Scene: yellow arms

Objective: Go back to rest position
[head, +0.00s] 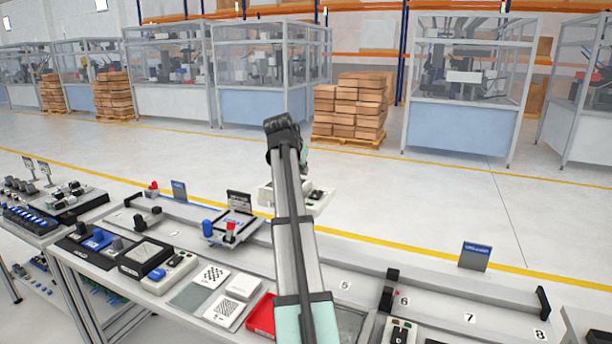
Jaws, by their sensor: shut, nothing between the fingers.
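My arm (297,250) rises from the bottom middle of the head view to a dark joint (283,130). A small pale green part of it shows just behind, to the right of the upper link. The rest of the arm beyond that joint is hidden behind the links. My gripper cannot be made out, so its place relative to the bench is not visible. A beige piece with dark parts (314,199) shows behind the arm, partly covered by it.
A long workbench crosses the front, with a blue and white fixture (232,228), patterned white plates (212,276), a red tray (262,316) and a blue sign (475,256). Beyond lie open floor, stacked boxes (350,106) and enclosed machine cells.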

